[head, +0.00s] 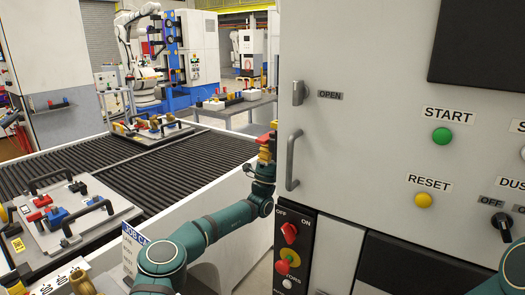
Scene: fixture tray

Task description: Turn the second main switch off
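The dark switch panel (301,216) is on the machine front, low and right of centre in the head view. It is marked OFF at left and ON at right. An upper red rotary knob (289,232) sits below these labels, with its grip tilted. Below it is a second red knob on a yellow round plate (284,266), partly at the panel's left edge. My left arm rises just left of the panel, its wrist beside the machine edge; no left fingers can be made out. Only a piece of my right arm shows at the lower right; its gripper is out of view.
The grey machine door has a vertical handle (292,160) and a latch (298,92). A green START button (442,136), yellow RESET button (423,200) and black rotary knob (502,225) are at right. A roller conveyor (165,170) with a fixture tray (110,231) lies left.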

